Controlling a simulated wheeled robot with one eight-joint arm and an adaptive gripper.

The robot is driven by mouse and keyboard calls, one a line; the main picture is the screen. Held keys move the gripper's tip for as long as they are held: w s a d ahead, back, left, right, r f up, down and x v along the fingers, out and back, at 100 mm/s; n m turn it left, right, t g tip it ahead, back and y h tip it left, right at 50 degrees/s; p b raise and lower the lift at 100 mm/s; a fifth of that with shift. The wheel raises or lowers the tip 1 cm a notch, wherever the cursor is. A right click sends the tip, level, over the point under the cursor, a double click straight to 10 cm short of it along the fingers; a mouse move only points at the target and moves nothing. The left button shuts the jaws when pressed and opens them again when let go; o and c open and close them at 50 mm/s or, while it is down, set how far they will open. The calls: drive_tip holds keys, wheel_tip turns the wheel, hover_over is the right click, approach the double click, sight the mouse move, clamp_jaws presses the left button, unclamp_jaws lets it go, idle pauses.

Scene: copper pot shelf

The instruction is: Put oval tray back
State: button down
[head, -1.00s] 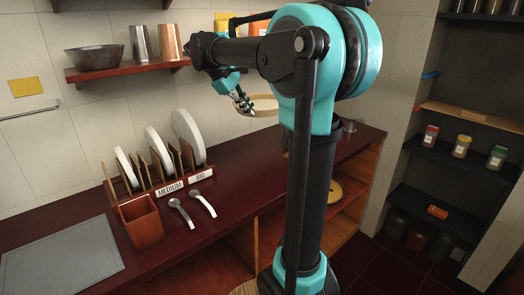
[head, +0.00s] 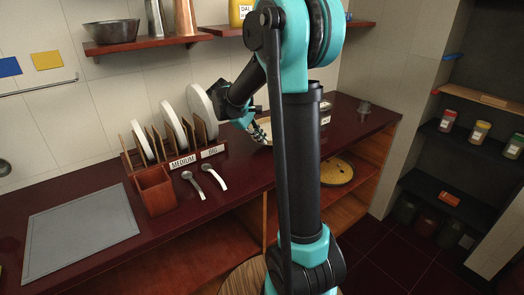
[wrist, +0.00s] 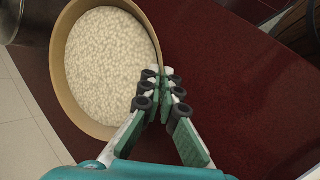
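The oval tray (wrist: 110,60) has a pale wooden rim and a white speckled inside. In the wrist view it fills the upper left, over the dark red counter. My gripper (wrist: 166,75) is shut on its right rim, one finger inside and one outside. In the head view the tray (head: 265,133) shows partly behind my arm, low by the counter, right of the plate rack. My gripper (head: 260,136) is at its left side. I cannot tell whether the tray touches the counter.
The plate rack (head: 165,165), labelled MEDIUM and BIG, holds white plates. A small sign (head: 325,119) stands behind my arm. Two spoons (head: 205,183), a red-brown box (head: 155,190) and a grey board (head: 80,232) lie left. A metal cup (head: 364,107) stands far right. A yellow disc (head: 337,170) sits below the counter.

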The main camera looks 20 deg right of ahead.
drive_tip(key=shift+f, duration=2.75)
drive_tip(key=c, duration=1.7)
unclamp_jaws()
drive_tip(key=shift+f, duration=0.1)
drive_tip(key=v, duration=1.2)
